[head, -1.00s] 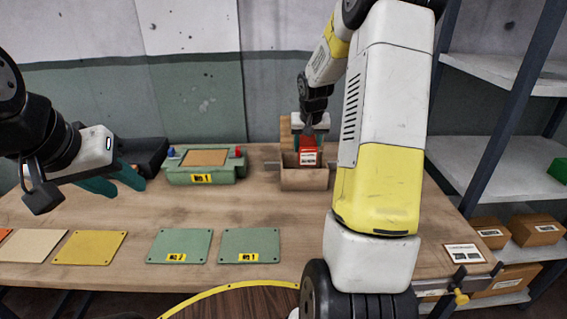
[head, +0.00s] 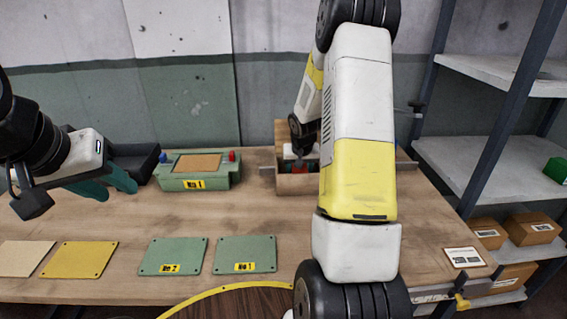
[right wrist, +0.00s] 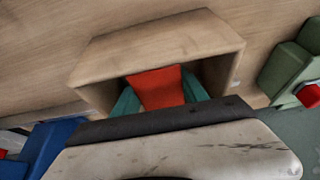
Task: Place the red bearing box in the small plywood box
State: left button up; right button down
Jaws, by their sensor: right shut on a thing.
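The small plywood box (head: 296,184) stands open at the back of the table, partly hidden behind my right arm. The red bearing box (right wrist: 158,88) shows in the right wrist view inside the plywood box's walls (right wrist: 160,45). My right gripper (right wrist: 160,98) is shut on it, with a green finger on either side, reaching down into the plywood box. In the head view only a little red shows at the gripper. Whether the red box touches the floor of the plywood box is hidden. My left gripper (head: 118,184) is open and empty above the table's left side.
A green device (head: 197,171) with a blue and a red knob stands left of the plywood box. Green plates (head: 173,256) and a yellow plate (head: 78,260) lie along the front. A black tray (head: 135,160) is at the back left. Shelves (head: 465,160) stand at right.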

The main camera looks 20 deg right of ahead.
jog(key=c, duration=0.6)
grip_release()
jog(key=shift+f, duration=0.1)
jog(key=shift+s+r, duration=0.1)
jog(key=shift+r, duration=0.4)
jog(key=s+a+r+n+t+y, duration=0.1)
jog(key=s+a+r, duration=0.4)
jog(key=s+r, duration=0.45)
jog(key=s+a+r, duration=0.4)
jog(key=s+r, duration=0.2)
jog(key=r, duration=0.6)
jog(key=s+a+r+n+y, duration=0.1)
jog(key=s+a+r, duration=0.1)
jog(key=s, duration=0.5)
jog(key=s+a+r+n+y, duration=0.1)
jog(key=s+a, duration=0.4)
jog(key=s, duration=0.2)
jog(key=shift+s+a+r+t, duration=0.15)
jog(key=shift+s+r+t, duration=0.2)
jog(key=shift+r+t, duration=0.05)
